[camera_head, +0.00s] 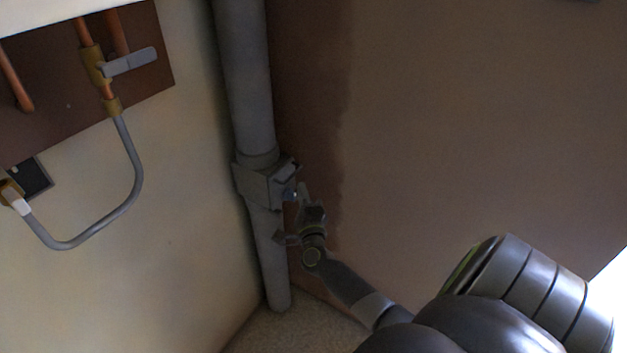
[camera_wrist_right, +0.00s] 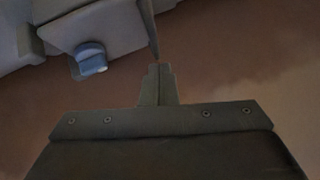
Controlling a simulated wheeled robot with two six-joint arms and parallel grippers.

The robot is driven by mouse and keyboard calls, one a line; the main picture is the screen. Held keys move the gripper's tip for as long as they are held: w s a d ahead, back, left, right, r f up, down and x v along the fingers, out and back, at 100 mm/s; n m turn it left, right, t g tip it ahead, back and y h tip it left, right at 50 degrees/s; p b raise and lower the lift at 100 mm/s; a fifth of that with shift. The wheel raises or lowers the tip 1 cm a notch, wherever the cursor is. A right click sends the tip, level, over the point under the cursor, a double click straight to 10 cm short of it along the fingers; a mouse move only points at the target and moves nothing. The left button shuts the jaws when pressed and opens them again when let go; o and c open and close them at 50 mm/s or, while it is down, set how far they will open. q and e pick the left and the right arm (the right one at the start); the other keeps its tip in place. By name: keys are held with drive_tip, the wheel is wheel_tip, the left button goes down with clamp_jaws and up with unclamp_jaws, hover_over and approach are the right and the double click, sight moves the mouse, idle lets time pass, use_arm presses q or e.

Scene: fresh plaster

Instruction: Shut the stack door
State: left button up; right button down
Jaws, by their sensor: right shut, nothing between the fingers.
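The stack is a grey vertical pipe (camera_head: 245,85) in the corner, with a boxy grey access fitting (camera_head: 262,186) partway down. In the right wrist view the fitting (camera_wrist_right: 95,22) fills the upper left, with a pale blue knob (camera_wrist_right: 92,58) on it. A thin grey plate (camera_wrist_right: 148,28), seen nearly edge-on, stands out from the fitting; it looks like the door, swung open. My right gripper (camera_head: 306,208) is just right of the fitting. Its fingers (camera_wrist_right: 159,80) are shut and empty, with tips close to the plate's lower end; contact cannot be told. My left gripper is not in view.
A brown board (camera_head: 45,130) on the left wall carries copper pipes and a valve with a grey lever (camera_head: 130,62). A grey hose (camera_head: 135,185) loops below it. The brown wall (camera_head: 470,130) right of the stack is clear. Speckled floor shows below.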

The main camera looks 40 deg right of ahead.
drive_tip(key=b+v, duration=0.2)
drive_tip(key=v, duration=1.1)
drive_tip(key=shift+s, duration=0.4)
drive_tip(key=shift+a+f, duration=0.15)
drive_tip(key=shift+f, duration=0.05)
drive_tip(key=s+a+f+n+g+y, duration=0.25)
drive_tip(key=f+n, duration=0.35)
drive_tip(key=f, duration=0.4)
drive_tip(key=s+a+f+n+g+y+p, duration=0.1)
drive_tip(key=s+f+n+g+y, duration=0.25)
drive_tip(key=f, duration=0.65)
drive_tip(key=s+a+f+n+g+y, duration=0.15)
drive_tip(key=s+f+n, duration=0.25)
drive_tip(key=f+n, duration=0.5)
drive_tip(key=s+f+n+g+y, duration=0.1)
drive_tip(key=s+f+n+g, duration=0.3)
drive_tip(key=s, duration=0.9)
drive_tip(key=s+a+f+n+g+p, duration=0.1)
drive_tip(key=s+f+n+g, duration=0.2)
drive_tip(key=s+f, duration=0.7)
drive_tip(key=s+g, duration=0.2)
drive_tip(key=s, duration=0.1)
drive_tip(key=shift+s+f+n+y, duration=0.25)
drive_tip(key=shift+s+n+y, duration=0.1)
